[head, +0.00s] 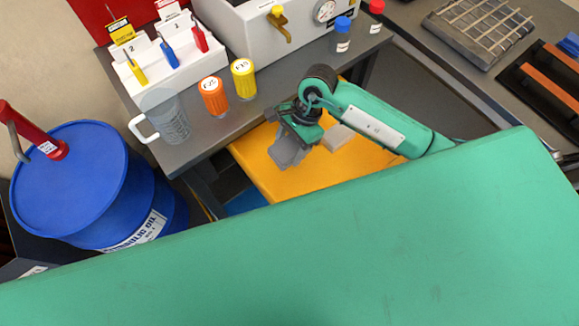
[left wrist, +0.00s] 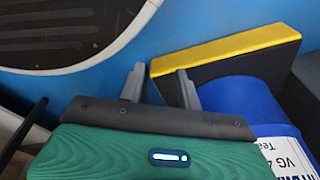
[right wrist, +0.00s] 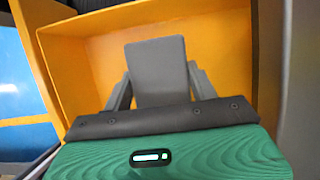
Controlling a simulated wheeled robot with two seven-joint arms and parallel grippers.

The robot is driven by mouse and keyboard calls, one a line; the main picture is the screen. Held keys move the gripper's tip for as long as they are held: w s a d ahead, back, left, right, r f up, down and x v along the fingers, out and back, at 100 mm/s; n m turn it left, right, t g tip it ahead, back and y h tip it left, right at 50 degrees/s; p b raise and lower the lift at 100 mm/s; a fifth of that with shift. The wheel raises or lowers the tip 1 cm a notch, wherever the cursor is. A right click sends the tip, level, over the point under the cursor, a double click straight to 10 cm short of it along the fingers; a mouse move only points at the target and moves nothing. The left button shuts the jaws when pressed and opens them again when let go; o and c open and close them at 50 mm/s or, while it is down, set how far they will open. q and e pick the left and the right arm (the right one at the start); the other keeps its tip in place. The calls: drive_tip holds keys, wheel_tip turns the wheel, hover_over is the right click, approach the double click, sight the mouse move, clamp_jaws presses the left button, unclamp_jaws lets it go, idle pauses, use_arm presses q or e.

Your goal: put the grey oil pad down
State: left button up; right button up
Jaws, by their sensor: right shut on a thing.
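The grey oil pad (head: 288,152) is a flat, dark grey piece held in my right gripper (head: 297,127). In the head view it is over the yellow bin (head: 300,184). In the right wrist view, the pad (right wrist: 155,68) stands between the two fingers of the right gripper (right wrist: 160,88), with the yellow bin's walls (right wrist: 90,28) around and beyond it. I cannot tell whether the pad touches the bin. My left gripper (left wrist: 160,86) shows only in its own wrist view, open and empty, near a blue drum (left wrist: 240,95) and a yellow-edged box (left wrist: 235,55).
A pale block (head: 338,137) lies in the yellow bin, beside my right gripper. A blue oil drum (head: 75,185) with a red pump stands left.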

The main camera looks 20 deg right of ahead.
sight(286, 175)
wheel_tip(286, 175, down, 12)
drive_tip(key=shift+f, duration=0.15)
use_arm(q)
drive_tip(key=shift+s+a+f, duration=0.15)
drive_tip(key=shift+s+f, duration=0.35)
use_arm(e)
drive_tip(key=shift+f, duration=0.15)
use_arm(q)
drive_tip(key=shift+w, duration=0.1)
use_arm(e)
drive_tip(key=shift+f, duration=0.1)
